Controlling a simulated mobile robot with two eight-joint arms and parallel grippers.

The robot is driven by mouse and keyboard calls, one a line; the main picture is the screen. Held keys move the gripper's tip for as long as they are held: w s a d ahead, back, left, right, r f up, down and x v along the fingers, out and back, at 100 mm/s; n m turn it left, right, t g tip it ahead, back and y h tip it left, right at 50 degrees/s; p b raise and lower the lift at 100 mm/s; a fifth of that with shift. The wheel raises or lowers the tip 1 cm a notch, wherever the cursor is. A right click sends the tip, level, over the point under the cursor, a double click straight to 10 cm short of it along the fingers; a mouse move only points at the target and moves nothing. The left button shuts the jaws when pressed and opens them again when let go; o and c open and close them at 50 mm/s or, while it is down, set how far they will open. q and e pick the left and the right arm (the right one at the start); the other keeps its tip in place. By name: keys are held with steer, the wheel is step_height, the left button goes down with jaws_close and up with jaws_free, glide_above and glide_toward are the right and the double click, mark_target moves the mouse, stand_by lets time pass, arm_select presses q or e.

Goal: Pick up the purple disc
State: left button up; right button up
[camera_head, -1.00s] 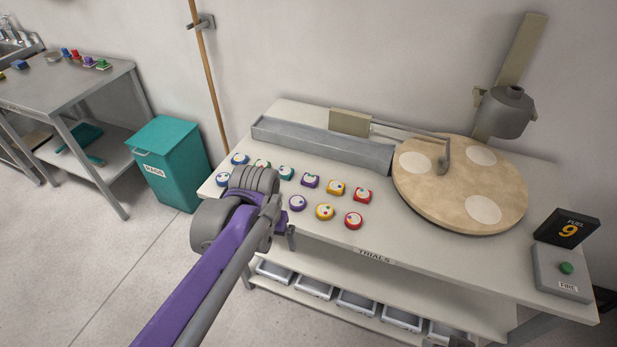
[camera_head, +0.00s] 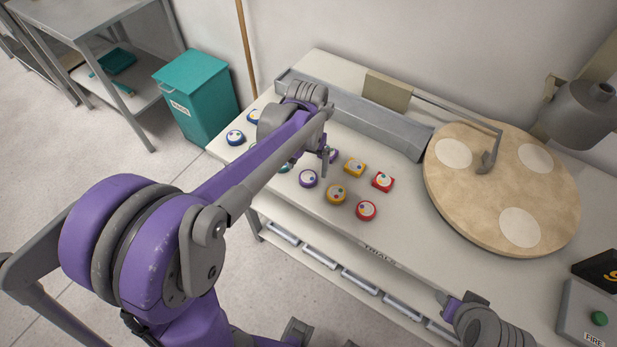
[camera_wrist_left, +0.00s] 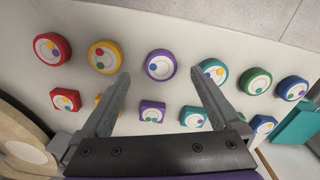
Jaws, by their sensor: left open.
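The purple disc (camera_head: 308,178) is a round piece with a white face and small coloured dots, lying on the table in the front row. In the left wrist view the purple disc (camera_wrist_left: 160,64) shows between and just beyond the fingertips. My left gripper (camera_head: 325,160) is open and empty, above the table and close to the purple disc. Its two fingers (camera_wrist_left: 160,75) are spread in the wrist view. A purple square piece (camera_wrist_left: 152,111) lies behind the disc, between the fingers. My right gripper (camera_head: 447,302) is low at the table's front; its jaws are unclear.
A yellow disc (camera_head: 337,194) and a red disc (camera_head: 366,211) lie beside it; a teal disc (camera_wrist_left: 212,71) is on its other side. Square pieces form a back row. A round turntable (camera_head: 480,215) stands right, a grey trough (camera_head: 350,120) behind, a teal bin (camera_head: 205,95) left.

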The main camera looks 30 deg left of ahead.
mark_target(308, 177)
arm_select(q)
steer(key=f, duration=0.5)
steer(key=shift+w+a+f, duration=0.15)
steer(key=shift+w+f, duration=0.05)
steer(key=shift+w, duration=0.15)
steer(key=c, duration=1.5)
